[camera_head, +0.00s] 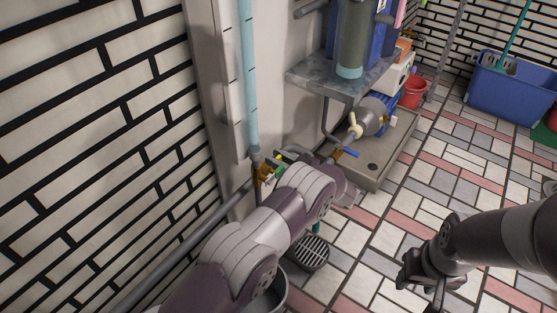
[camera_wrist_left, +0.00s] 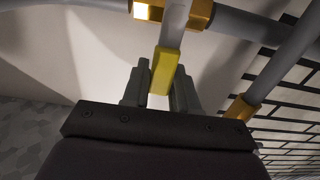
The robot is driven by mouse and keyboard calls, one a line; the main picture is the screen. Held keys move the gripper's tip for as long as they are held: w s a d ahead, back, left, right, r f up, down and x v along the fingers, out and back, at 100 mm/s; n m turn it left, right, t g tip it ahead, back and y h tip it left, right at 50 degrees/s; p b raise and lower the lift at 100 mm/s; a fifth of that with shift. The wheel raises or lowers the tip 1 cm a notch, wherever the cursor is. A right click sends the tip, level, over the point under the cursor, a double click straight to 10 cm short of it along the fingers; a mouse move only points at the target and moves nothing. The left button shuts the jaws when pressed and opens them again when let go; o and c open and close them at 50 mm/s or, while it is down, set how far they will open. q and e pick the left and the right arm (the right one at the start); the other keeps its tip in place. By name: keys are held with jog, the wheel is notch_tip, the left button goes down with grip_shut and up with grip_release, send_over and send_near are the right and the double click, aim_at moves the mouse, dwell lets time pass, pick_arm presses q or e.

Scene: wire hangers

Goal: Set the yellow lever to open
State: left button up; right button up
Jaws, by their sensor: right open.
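The yellow lever (camera_wrist_left: 163,72) is in the upper middle of the left wrist view, on a grey pipe by a brass fitting. My left gripper (camera_wrist_left: 160,92) has one finger on each side of its end, close against it; it looks shut on the lever. In the head view my left arm covers the gripper and most of the lever area. A brass valve (camera_head: 262,173) shows just left of that arm on the wall pipe. My right gripper (camera_head: 432,280) is open and empty above the tiled floor, at lower right.
A blue-handled valve (camera_head: 349,152) and a pump (camera_head: 372,115) stand just beyond my left arm, on a grey plinth (camera_head: 385,160). A floor drain (camera_head: 311,252) lies below the arm. A blue bin (camera_head: 510,92) and red bucket (camera_head: 413,92) are farther back. Open floor lies at right.

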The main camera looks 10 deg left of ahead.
pick_arm(q)
grip_shut()
jog(key=shift+w, duration=0.1)
jog(key=shift+w+d+f+m+b, duration=0.25)
jog(key=shift+w+m+b, duration=0.2)
jog(key=shift+m, duration=0.7)
jog(key=shift+w+d+f+m+b, duration=0.2)
jog(key=shift+w+m+b, duration=0.3)
jog(key=shift+m, duration=0.7)
jog(key=shift+w+d+f+m+b, duration=0.15)
jog(key=shift+w+d+m+b, duration=0.15)
jog(key=shift+w+m, duration=0.6)
jog(key=shift+s+m, duration=0.3)
jog(key=shift+m, duration=0.05)
jog(key=o, duration=0.5)
grip_release()
jog(key=shift+o, duration=0.2)
